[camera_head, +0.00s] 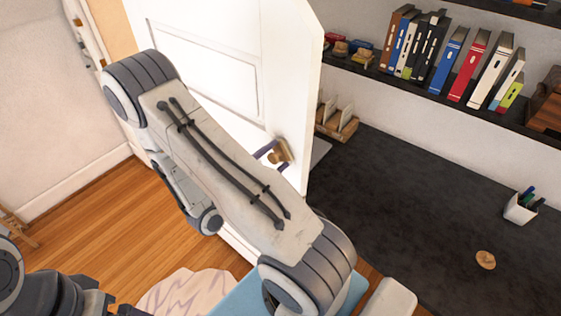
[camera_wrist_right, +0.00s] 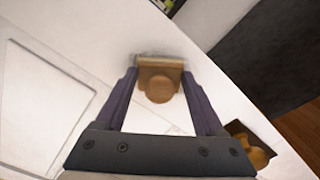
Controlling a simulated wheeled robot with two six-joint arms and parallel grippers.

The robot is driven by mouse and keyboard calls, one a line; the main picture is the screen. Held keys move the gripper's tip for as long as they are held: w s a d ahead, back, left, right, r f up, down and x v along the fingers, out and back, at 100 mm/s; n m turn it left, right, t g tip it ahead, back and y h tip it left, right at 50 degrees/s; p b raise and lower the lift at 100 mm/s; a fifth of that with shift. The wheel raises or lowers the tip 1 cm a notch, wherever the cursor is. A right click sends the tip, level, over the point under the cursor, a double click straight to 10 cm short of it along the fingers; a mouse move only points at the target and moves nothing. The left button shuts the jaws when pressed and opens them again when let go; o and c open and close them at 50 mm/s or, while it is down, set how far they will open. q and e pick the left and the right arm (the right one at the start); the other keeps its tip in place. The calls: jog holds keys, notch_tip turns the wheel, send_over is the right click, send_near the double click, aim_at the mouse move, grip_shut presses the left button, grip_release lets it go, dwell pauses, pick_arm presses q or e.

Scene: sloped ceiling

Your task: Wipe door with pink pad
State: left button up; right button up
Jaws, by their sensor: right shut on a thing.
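The white door (camera_head: 215,45) stands open in the upper middle of the head view and fills much of the wrist view (camera_wrist_right: 110,45). My right gripper (camera_head: 274,156) is at the door face, partly hidden by my arm. In the wrist view its purple fingers (camera_wrist_right: 160,80) are shut on the pad (camera_wrist_right: 160,90), a tan, wood-looking block with a round knob. The block lies against or very close to the door; contact is unclear. No pink shows; its door-side face is hidden. My left gripper is not in view; part of that arm shows at lower left.
A brown door knob (camera_wrist_right: 255,153) sticks out near the door's edge, right of the gripper in the wrist view. A dark desk (camera_head: 410,210) with a pen cup (camera_head: 520,208) lies right of the door. A bookshelf (camera_head: 455,100) hangs above. Wooden floor (camera_head: 100,220) lies left.

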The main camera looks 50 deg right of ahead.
jog(key=shift+w+r+p, duration=0.15)
jog(key=shift+w+r, duration=0.2)
jog(key=shift+w, duration=0.35)
jog(key=shift+w+r+p, duration=0.2)
jog(key=shift+w+r, duration=0.2)
jog(key=shift+w, duration=0.3)
jog(key=shift+w+r+p, duration=0.15)
jog(key=shift+w+r, duration=0.2)
jog(key=shift+w, duration=0.35)
jog(key=shift+s+f+b, duration=0.1)
jog(key=shift+s+b, duration=0.65)
jog(key=shift+s, duration=1.2)
jog(key=shift+s+f+b, duration=0.1)
jog(key=shift+s+b, duration=0.25)
jog(key=shift+s, duration=0.35)
jog(key=shift+s+r+p, duration=0.35)
jog(key=shift+s+p, duration=0.15)
jog(key=shift+p, duration=0.25)
jog(key=shift+s+p, duration=0.4)
jog(key=shift+p, duration=0.35)
jog(key=shift+s+f, duration=0.2)
jog(key=shift+s, duration=0.05)
